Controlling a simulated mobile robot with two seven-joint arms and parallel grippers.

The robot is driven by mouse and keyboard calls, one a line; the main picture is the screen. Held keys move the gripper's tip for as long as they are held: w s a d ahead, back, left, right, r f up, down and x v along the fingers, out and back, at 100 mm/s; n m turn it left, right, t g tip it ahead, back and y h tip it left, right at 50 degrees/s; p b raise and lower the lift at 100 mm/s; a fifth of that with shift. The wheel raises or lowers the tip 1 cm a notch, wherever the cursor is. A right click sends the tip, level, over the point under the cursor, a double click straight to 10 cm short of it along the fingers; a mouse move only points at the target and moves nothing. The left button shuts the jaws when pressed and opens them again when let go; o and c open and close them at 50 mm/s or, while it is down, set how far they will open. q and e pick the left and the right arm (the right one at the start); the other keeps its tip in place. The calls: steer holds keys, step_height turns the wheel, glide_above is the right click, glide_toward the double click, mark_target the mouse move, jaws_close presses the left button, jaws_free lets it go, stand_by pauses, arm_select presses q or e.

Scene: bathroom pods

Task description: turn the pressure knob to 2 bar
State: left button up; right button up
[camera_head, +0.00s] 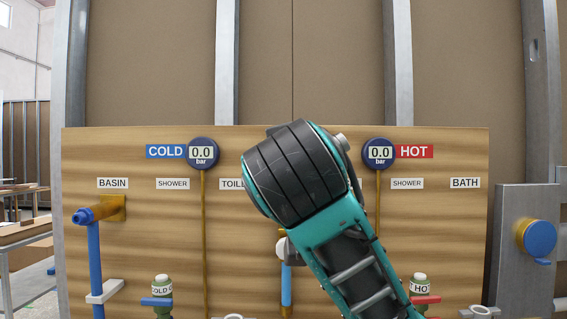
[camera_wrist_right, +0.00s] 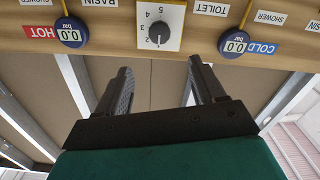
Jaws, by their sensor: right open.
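The pressure knob (camera_wrist_right: 159,34) is a small dark knob on a white dial plate (camera_wrist_right: 174,14) with numbers around it. The wrist picture is upside down, and I cannot read the knob's setting for sure. My right gripper (camera_wrist_right: 160,66) is open and empty, its two fingers spread apart in front of the board on either side of the knob's line, apart from it. In the head view my right arm hides the knob and the gripper. The cold gauge (camera_head: 202,153) and the hot gauge (camera_head: 380,153) both read 0.0 bar. My left gripper is out of view.
The wooden board (camera_head: 130,235) carries labels and pipes. A blue pipe with a brass elbow (camera_head: 100,208) is at left. A blue-handled cold valve (camera_head: 160,300) and a red-handled hot valve (camera_head: 424,299) stand low on it. A grey box with a blue cap (camera_head: 540,237) is at right.

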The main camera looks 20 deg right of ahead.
steer(key=p+x, duration=0.2)
steer(key=x, duration=1)
steer(key=shift+w, duration=0.35)
steer(key=shift+d+f, duration=0.1)
steer(key=shift+c, duration=0.4)
steer(key=c, duration=1)
